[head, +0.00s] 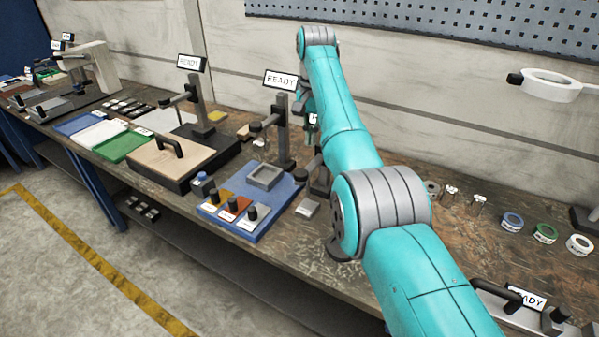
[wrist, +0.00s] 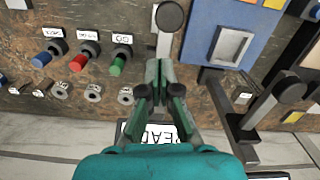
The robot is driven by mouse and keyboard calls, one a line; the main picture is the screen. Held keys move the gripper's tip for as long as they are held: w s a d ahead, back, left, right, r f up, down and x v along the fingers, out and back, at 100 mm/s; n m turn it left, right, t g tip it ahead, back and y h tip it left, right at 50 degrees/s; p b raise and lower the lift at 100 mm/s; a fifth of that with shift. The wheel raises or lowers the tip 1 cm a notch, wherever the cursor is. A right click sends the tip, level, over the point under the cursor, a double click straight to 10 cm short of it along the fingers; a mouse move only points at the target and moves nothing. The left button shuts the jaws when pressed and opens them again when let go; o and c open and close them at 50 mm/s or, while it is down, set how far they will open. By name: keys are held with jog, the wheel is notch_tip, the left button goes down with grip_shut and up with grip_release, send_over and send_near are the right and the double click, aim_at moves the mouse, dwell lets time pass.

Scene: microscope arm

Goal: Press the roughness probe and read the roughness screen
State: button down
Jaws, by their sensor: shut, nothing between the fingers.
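My gripper (wrist: 158,65) is shut and empty in the wrist view, its green fingers side by side. A round black knob (wrist: 170,15) above a pale metal strip (wrist: 164,45) lies just past the fingertips; I see no clear contact. A READY screen (wrist: 150,133), upside down, is partly covered by the gripper. No label marks the roughness probe, so I cannot tell whether this knob is it. In the head view my arm hides most of the gripper and this spot. A dark disc (head: 302,169) and a small metal plate (head: 307,208) show beside the arm.
A blue board (head: 257,227) with handled samples and a grey frame (head: 265,176) lies left of my arm. Behind it stands a column with a READY screen (head: 281,80). The wrist view shows blue, red (wrist: 78,62) and green knobs at left. Tape rolls (head: 545,233) lie right.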

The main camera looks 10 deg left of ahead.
aim_at(302, 171)
jog(key=shift+s+a+r+m+g, duration=0.1)
jog(key=shift+s+a+m+g, duration=0.3)
jog(key=shift+s+a, duration=0.4)
jog(key=shift+a, duration=0.1)
jog(key=shift+s+f, duration=0.15)
jog(key=shift+f, duration=1.25)
jog(key=shift+s+f, duration=0.1)
jog(key=shift+f, duration=2)
